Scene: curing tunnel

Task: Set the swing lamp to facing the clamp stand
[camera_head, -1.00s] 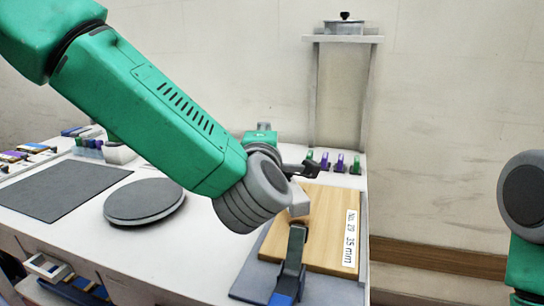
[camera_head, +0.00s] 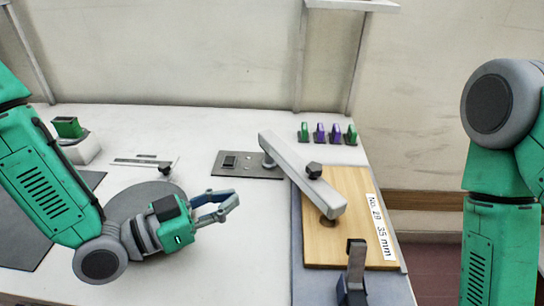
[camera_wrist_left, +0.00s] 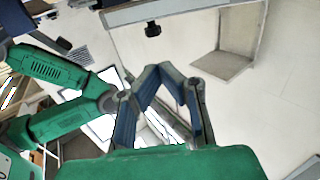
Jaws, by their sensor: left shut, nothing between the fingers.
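The swing lamp (camera_head: 300,172) is a pale grey bar with a black knob on top. Its far end is by a dark base plate (camera_head: 232,165); its near end hangs over the wooden board (camera_head: 350,240). The bar slants toward the near right. Several small green and purple clamps (camera_head: 327,133) stand in a row at the back right; I cannot tell which thing is the clamp stand. My left gripper (camera_head: 230,201) is shut and empty, left of the bar and apart from it. Its fingers (camera_wrist_left: 160,70) meet in the left wrist view.
A round grey disc (camera_head: 130,205) lies partly under my left gripper. A green device (camera_head: 68,127) stands on a white block at the back left. Free white table lies between gripper and board.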

